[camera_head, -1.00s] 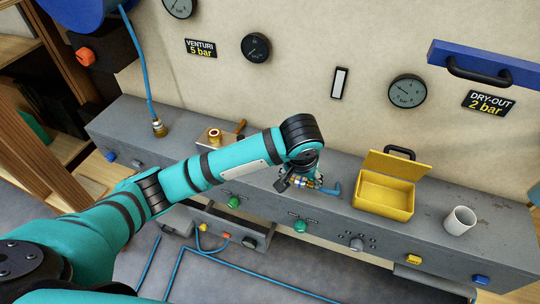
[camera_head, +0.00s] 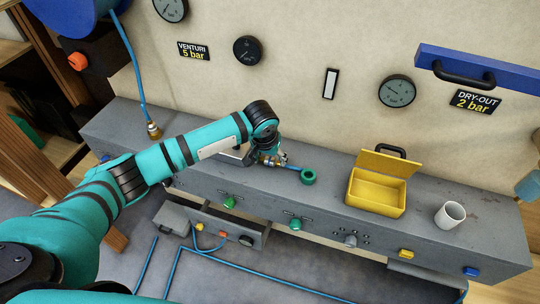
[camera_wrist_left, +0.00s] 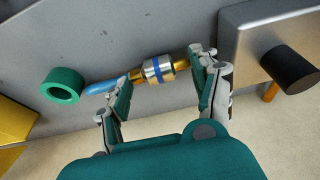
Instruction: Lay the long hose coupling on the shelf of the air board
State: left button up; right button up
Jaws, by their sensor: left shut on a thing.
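The long hose coupling (camera_wrist_left: 158,69) is a brass and silver piece with a blue band and a blue tail, seen between the fingers in the left wrist view. My left gripper (camera_wrist_left: 162,75) is shut on it, with one finger near each end. In the head view the gripper (camera_head: 267,157) is low over the shelf (camera_head: 335,183), the long grey ledge of the air board (camera_head: 295,60). The coupling is mostly hidden there, with its blue tail pointing right. I cannot tell whether it touches the shelf. My right gripper is not in view.
A green ring (camera_head: 308,176) lies just beyond the blue tail. An open yellow box (camera_head: 376,207) and a white mug (camera_head: 450,214) stand further right. A grey block with a black knob (camera_wrist_left: 286,70) is close beside the gripper. A hanging blue hose (camera_head: 137,85) is at left.

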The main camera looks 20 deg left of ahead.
pick_arm(q)
jog(key=shift+f, duration=0.1)
jog(key=o, duration=1.4)
jog(key=shift+c, duration=0.2)
jog(key=v, duration=1.2)
jog(key=shift+d, duration=0.1)
